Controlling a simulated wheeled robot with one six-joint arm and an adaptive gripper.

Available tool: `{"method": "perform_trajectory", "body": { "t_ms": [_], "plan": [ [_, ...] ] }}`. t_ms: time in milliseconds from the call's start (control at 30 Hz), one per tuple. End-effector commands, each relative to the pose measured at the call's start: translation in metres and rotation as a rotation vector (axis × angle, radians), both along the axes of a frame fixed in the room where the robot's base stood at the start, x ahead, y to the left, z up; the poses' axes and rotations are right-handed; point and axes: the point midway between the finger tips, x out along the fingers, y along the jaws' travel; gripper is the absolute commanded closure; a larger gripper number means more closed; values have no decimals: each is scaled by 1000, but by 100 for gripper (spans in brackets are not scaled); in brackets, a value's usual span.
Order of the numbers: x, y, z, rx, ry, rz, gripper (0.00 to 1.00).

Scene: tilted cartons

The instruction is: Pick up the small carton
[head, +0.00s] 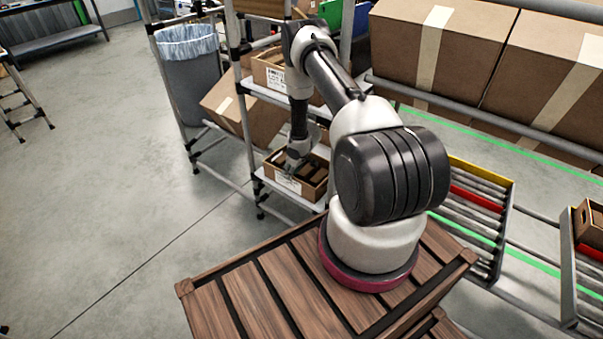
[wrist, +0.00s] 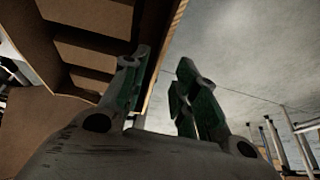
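A small open-topped cardboard carton (head: 312,191) with a white label on its front sits on a low shelf in the head view. Brown pieces or dividers show inside it. In the wrist view its wall (wrist: 168,38) runs between my two green-padded fingers. My gripper (head: 292,166) reaches down from above at the carton's near left side; it also shows in the wrist view (wrist: 160,82). The fingers are apart, one on the inner side of the wall and one on the outer side. Whether either finger touches the wall cannot be told.
Another labelled carton (head: 268,74) sits on the shelf above. A tilted large carton (head: 232,106) and a grey bin (head: 192,85) stand behind to the left. Rack posts (head: 243,130) flank the shelf. The floor to the left is open.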

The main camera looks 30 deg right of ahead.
Motion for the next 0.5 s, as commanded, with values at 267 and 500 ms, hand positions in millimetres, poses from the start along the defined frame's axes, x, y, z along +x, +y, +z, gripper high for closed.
{"method": "perform_trajectory", "body": {
  "t_ms": [267,500],
  "plan": [
    [14,4,-39,0,0,0,71],
    [17,5,-44,0,0,0,71]
  ]
}}
